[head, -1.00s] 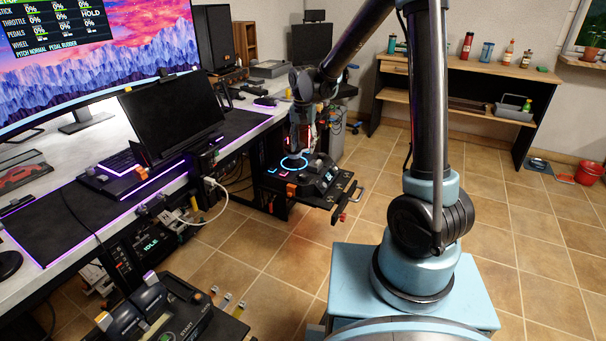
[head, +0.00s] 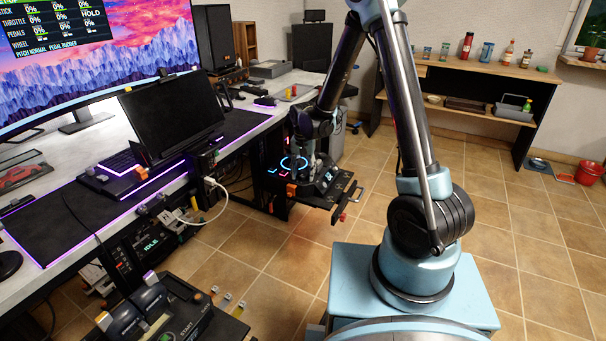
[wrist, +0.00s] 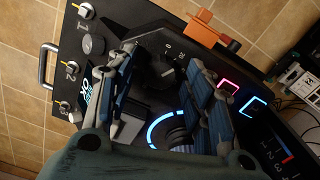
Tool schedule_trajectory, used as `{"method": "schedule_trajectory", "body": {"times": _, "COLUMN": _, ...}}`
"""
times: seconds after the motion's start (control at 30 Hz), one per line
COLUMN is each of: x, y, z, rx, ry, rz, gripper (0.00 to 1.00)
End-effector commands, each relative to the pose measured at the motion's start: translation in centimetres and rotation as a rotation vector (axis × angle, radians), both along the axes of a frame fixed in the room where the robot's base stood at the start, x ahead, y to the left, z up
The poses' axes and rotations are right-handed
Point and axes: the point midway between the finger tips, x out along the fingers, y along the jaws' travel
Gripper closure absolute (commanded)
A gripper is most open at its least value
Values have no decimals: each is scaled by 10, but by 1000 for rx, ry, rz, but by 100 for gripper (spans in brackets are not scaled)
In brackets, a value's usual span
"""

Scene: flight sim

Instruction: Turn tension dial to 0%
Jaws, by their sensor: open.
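In the wrist view a small dark knob (wrist: 173,70) sits on the black control panel between and just beyond my fingers. Small white marks, one resembling a 0, lie near it. It may be the tension dial, but its setting is too small to read. My gripper (wrist: 160,64) is open, its blue-grey fingers on either side of the knob; I cannot tell whether they touch anything. In the head view my gripper (head: 305,160) is low over the panel (head: 325,195) at the desk's end, hiding the knob.
A grey round knob (wrist: 93,45) and several small toggles line the panel's left side. A blue lit ring (wrist: 160,125) is partly hidden by my fingers. An orange block (wrist: 200,29) stands at the panel's edge. Tiled floor lies open beyond.

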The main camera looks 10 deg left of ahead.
Motion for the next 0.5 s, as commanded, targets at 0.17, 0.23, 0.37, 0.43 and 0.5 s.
{"method": "schedule_trajectory", "body": {"times": 0.17, "x": 0, "y": 0, "z": -2, "rx": 0, "ry": 0, "rz": 0, "gripper": 53}}
{"method": "schedule_trajectory", "body": {"times": 0.23, "x": 0, "y": 0, "z": -2, "rx": 0, "ry": 0, "rz": 0, "gripper": 53}}
{"method": "schedule_trajectory", "body": {"times": 0.37, "x": 0, "y": 0, "z": -2, "rx": 0, "ry": 0, "rz": 0, "gripper": 64}}
{"method": "schedule_trajectory", "body": {"times": 0.43, "x": 0, "y": 0, "z": -2, "rx": 0, "ry": 0, "rz": 0, "gripper": 80}}
{"method": "schedule_trajectory", "body": {"times": 0.5, "x": 0, "y": 0, "z": -2, "rx": 0, "ry": 0, "rz": 0, "gripper": 96}}
